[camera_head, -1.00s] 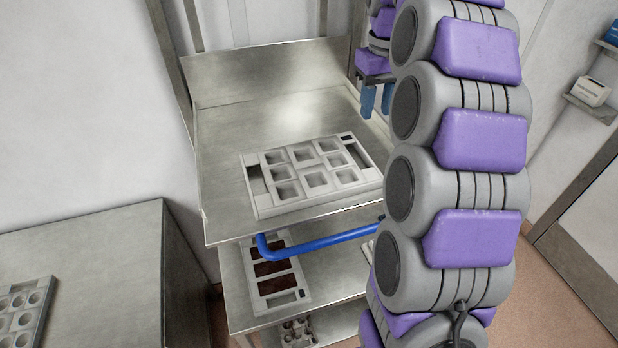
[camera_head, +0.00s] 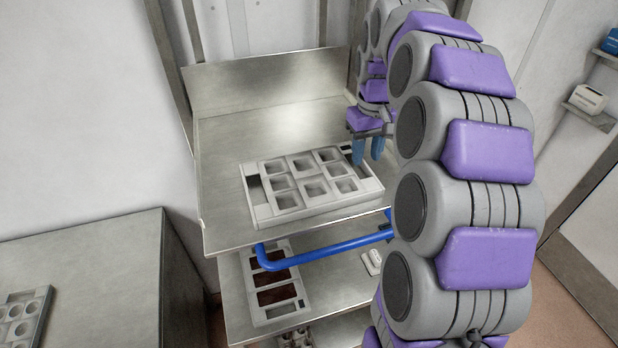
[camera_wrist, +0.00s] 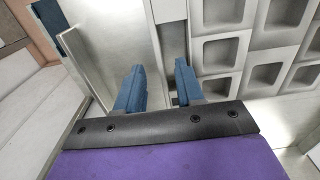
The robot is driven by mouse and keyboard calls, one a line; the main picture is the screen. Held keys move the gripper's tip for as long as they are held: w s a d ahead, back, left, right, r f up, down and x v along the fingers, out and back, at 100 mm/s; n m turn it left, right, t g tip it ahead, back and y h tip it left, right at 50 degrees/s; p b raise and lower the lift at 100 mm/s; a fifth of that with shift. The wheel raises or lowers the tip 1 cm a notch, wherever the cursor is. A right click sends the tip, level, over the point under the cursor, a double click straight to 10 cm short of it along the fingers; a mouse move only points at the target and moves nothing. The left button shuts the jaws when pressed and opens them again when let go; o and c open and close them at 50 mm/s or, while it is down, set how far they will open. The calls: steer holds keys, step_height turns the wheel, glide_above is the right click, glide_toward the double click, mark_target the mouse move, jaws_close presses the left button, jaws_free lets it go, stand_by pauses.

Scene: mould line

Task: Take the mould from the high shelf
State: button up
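A light grey mould (camera_head: 312,184) with several square cavities lies flat on the top shelf (camera_head: 285,125) of the metal trolley. My gripper (camera_head: 368,148) is open and points down over the mould's far right end. Its two blue fingers are apart, with nothing held between them. In the wrist view the gripper (camera_wrist: 156,82) shows with its fingers spread, and the mould (camera_wrist: 255,70) fills the right side. I cannot tell whether a finger touches the mould.
A blue handle (camera_head: 320,252) sticks out at the trolley's front. A lower shelf holds a mould with dark fillings (camera_head: 275,290). A metal table (camera_head: 90,260) with another mould (camera_head: 22,318) stands at left. A small wall shelf (camera_head: 590,116) is at right.

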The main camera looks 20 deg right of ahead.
step_height(320, 180, down, 2)
steer(key=shift+f, duration=0.1)
jaws_close()
stand_by(0.6)
